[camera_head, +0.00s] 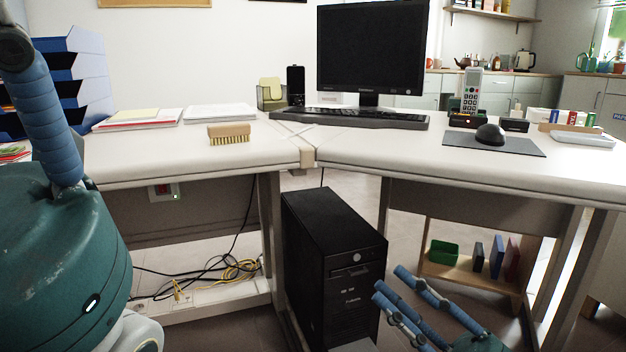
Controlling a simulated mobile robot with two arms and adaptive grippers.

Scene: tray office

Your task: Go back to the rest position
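My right gripper (389,281) is low in the picture, in front of the desk and beside the black computer tower (335,265). Its blue fingers are spread apart with a gap between them, and nothing shows between them. My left arm fills the left edge, but its gripper is not in view. The white desk (440,165) spans the view, with its front edge above my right gripper.
On the desk are a wooden brush (229,133), a keyboard (350,118), a monitor (371,48), a mouse (490,134), a phone (470,92) and blue trays (80,70). Cables (215,275) lie below. A low wooden shelf (470,272) stands under the right side.

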